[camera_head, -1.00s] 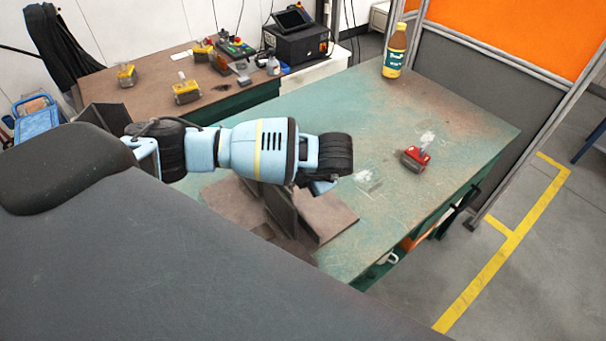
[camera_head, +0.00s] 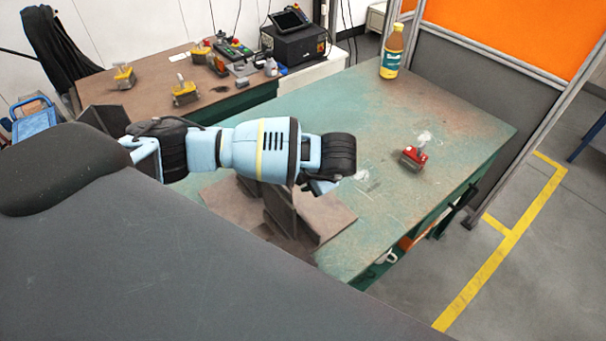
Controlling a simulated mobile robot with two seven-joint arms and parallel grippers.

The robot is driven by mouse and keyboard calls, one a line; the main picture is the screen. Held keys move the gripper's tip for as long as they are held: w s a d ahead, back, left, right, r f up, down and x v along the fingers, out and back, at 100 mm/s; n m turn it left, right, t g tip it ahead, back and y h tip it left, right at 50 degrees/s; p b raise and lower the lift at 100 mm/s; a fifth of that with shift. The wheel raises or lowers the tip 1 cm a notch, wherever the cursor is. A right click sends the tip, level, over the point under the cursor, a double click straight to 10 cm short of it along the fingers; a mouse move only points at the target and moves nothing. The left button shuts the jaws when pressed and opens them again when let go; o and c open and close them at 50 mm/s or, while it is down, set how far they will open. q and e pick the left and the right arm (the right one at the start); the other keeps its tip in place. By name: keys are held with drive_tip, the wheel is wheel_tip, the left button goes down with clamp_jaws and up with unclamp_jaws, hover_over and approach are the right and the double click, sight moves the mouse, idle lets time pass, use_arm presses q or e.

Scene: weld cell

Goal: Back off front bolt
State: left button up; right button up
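A rusty brown steel workpiece (camera_head: 325,217), a flat base plate with upright plates, lies on the green table (camera_head: 440,110). My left arm reaches in from the left above it and covers part of it. The end of that arm, with my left gripper (camera_head: 322,187), is over the workpiece; its fingers are hidden, so I cannot see whether it is open or holds anything. I cannot make out a front bolt. My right gripper is not in view.
A red clamp-like block (camera_head: 413,158) sits on the table's right part, and a yellow bottle (camera_head: 392,52) stands at the back. A brown side table (camera_head: 225,92) holds several yellow blocks. A black control box (camera_head: 295,45) is behind. The table's right half is mostly clear.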

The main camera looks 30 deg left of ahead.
use_arm(q)
drive_tip(key=shift+v, duration=1.9)
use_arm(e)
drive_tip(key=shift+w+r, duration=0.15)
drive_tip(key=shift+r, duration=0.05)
use_arm(q)
drive_tip(key=shift+c, duration=0.2)
